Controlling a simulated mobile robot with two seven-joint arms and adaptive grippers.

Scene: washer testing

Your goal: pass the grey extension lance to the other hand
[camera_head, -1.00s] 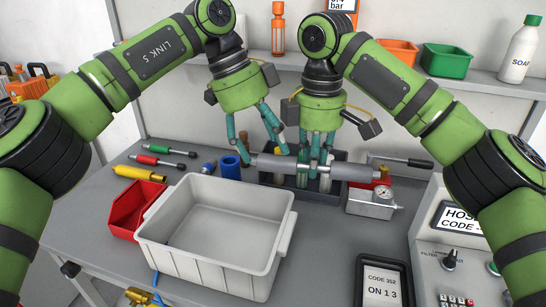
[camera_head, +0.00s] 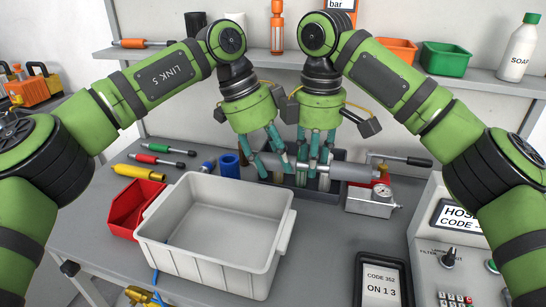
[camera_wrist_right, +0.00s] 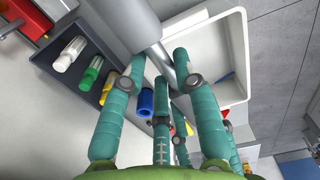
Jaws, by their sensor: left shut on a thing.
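The grey extension lance (camera_head: 352,171) is held level above the table behind the white bin, with its thicker grey part to the right. My left gripper (camera_head: 274,168) is shut on its left part. The fingers hide parts of the lance in both views.
The white bin (camera_head: 205,241) stands in front, with a red bin (camera_head: 127,206) to its left. A dark rack (camera_head: 337,184) lies under the lance. A gauge box (camera_head: 369,200) and the control panel (camera_head: 462,215) stand to the right. The shelf (camera_head: 490,84) is behind.

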